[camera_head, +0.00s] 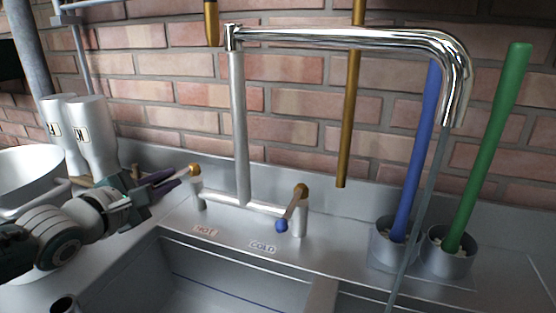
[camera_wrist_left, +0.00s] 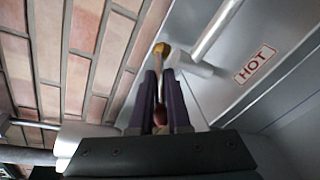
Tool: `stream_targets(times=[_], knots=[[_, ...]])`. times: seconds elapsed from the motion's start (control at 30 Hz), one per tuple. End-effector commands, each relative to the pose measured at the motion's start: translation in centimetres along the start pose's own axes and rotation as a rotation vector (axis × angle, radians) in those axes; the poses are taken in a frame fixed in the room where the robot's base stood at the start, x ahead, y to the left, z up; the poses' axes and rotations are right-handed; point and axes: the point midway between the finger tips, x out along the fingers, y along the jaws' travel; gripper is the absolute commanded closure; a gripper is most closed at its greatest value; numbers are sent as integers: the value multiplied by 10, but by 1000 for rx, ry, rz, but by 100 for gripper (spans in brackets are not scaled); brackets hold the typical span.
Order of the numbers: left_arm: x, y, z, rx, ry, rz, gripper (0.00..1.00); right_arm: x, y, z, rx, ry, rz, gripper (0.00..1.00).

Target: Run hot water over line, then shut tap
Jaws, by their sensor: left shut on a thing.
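My left gripper (camera_head: 176,180) comes in from the left. Its purple fingers are shut on the hot tap lever (camera_head: 187,173). In the left wrist view the lever (camera_wrist_left: 160,80), with a brass hub and a red knob, lies between the fingertips (camera_wrist_left: 160,90). The HOT label (camera_head: 204,231) is in front of that tap. The cold tap lever (camera_head: 292,208) has a blue knob and points down toward the front. The chrome spout (camera_head: 350,38) reaches right, and a grey-blue stream (camera_head: 418,220) runs down from its end. A dark blue line (camera_head: 225,291) crosses the sink wall. My right gripper is out of view.
Blue (camera_head: 415,160) and green (camera_head: 488,150) handles stand in metal cups at the right. A brass pipe (camera_head: 351,110) hangs at the wall. White bottles (camera_head: 95,140) and a white bowl (camera_head: 22,170) are at the left. The sink basin (camera_head: 215,268) is open in front.

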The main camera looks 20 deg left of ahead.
Motion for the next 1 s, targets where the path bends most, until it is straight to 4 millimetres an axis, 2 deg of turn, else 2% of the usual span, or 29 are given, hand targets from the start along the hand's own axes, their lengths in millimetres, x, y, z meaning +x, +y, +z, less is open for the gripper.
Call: stream_targets(times=[0.03, 0.33, 0.37, 0.6, 0.87, 1.0], knots=[[-3, -2, -8, 0, 16, -12, 100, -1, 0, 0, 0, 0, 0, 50], [-4, -2, -10, -4, 17, -11, 100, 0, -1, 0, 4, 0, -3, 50], [-4, -2, -10, -4, 17, -11, 83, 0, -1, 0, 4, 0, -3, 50], [-3, -1, -8, -2, 12, -7, 56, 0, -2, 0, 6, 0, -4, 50], [-3, 0, -6, -2, 7, -4, 55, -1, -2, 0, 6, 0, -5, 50], [-13, 2, -5, -2, 7, -5, 55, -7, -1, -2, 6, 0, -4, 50]])
